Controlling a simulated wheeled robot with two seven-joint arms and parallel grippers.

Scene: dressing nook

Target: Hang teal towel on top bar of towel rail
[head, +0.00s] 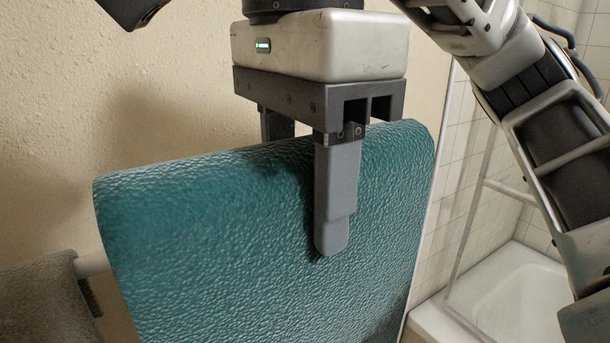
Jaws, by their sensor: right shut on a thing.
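The teal towel (240,235) fills the middle of the head view, with its fold at the top and its front face hanging down. My right gripper (305,190) comes down from above and is shut on the towel's top fold, one finger in front and one behind. The fold tilts a little, higher at the right. A pale bar end of the towel rail (92,263) shows at the towel's left edge, lower than the fold. The rest of the rail is hidden behind the towel, so I cannot tell whether they touch. My left gripper is not clearly in view.
A grey-brown towel (45,298) hangs at the far left beside the teal towel. A plain beige wall (60,120) stands close behind. At the right are white tiles, a glass panel and a white tub or shower tray (510,300).

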